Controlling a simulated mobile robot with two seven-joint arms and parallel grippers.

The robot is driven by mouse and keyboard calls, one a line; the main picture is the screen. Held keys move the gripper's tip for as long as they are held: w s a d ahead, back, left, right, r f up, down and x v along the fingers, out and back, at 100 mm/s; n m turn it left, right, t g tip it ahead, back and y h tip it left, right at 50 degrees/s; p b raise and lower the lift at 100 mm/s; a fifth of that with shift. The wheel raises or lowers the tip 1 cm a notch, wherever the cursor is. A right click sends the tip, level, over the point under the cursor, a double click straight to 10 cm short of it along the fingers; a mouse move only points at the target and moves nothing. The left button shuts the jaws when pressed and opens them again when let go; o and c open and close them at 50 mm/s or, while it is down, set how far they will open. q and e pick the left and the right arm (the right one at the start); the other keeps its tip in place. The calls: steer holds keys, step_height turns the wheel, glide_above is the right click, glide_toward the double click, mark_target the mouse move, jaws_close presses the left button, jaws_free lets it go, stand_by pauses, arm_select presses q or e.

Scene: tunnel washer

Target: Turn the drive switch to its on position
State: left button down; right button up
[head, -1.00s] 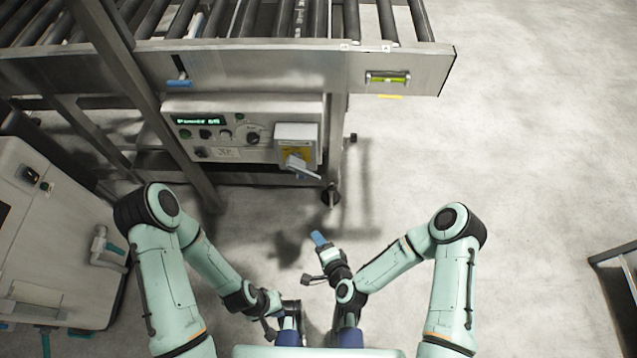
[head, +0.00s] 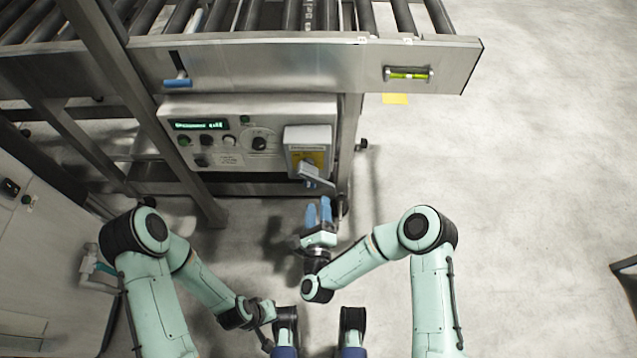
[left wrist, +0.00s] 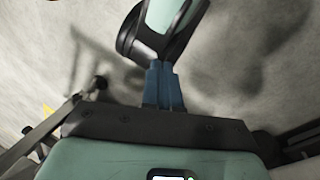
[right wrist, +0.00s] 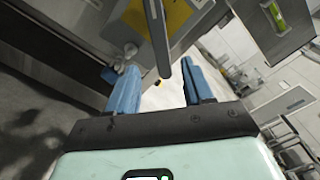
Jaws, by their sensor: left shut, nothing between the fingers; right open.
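A grey switch box (head: 307,138) with a yellow plate (head: 315,158) and a grey lever handle (head: 316,176) sits at the right end of the control panel in the head view. I cannot read which position the handle marks. My right gripper (head: 318,204) is open, just below the handle and apart from it. In the right wrist view the handle (right wrist: 158,30) reaches down toward the space between the blue fingers, with the yellow plate (right wrist: 167,18) behind. My left gripper (left wrist: 162,72) is shut and empty, held low near my body; its fingers are hard to make out in the head view.
The control panel (head: 225,158) has a lit green display (head: 198,125), several buttons and a black knob (head: 259,143). A roller conveyor's metal side (head: 300,66) overhangs above it. A frame leg (head: 350,130) stands right of the box. The floor to the right is clear.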

mark_target(318, 183)
arm_select(q)
steer(key=shift+w+a+f+t+b, duration=0.2)
steer(key=shift+w+f+b, duration=0.1)
steer(key=shift+w, duration=0.15)
steer(key=shift+w+a+f+t+b, duration=0.15)
steer(key=shift+w+a+f, duration=0.1)
steer(key=shift+w, duration=0.15)
arm_select(e)
steer(key=w, duration=0.9)
jaws_close()
